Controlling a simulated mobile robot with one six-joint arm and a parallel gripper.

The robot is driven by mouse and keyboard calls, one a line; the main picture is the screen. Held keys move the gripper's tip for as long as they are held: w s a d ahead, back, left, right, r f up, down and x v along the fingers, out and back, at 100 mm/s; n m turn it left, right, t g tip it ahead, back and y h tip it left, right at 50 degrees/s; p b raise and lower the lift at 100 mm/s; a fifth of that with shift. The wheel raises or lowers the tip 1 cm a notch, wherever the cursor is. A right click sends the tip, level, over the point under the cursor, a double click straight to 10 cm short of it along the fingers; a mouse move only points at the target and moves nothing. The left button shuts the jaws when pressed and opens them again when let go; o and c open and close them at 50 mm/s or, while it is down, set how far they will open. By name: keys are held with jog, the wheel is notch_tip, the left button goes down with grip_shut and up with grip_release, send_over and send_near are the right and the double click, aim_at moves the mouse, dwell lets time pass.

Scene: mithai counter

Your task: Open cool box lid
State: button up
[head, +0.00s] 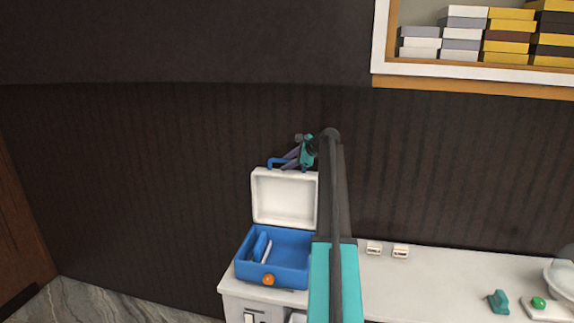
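The cool box (272,279) is a blue box with an orange round knob (268,280) on its front, at the left end of the white counter. Its white lid (284,197) stands upright at the back, and the box is open. A blue handle (275,161) sticks up from the lid's top edge. My gripper (287,160) is at that top edge, beside or on the handle. It is too small to tell whether its fingers are closed. My arm hides the right side of the box and lid.
Blue and white items (261,247) lie inside the box. Two small white cards (387,250), a teal object (498,301) and a white bowl (563,279) stand on the white counter (440,273). A shelf (470,75) with stacked boxes hangs at upper right. A dark wall stands behind.

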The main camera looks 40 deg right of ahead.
jog(key=b+v, duration=0.4)
jog(key=v, duration=0.9)
jog(key=shift+b, duration=0.4)
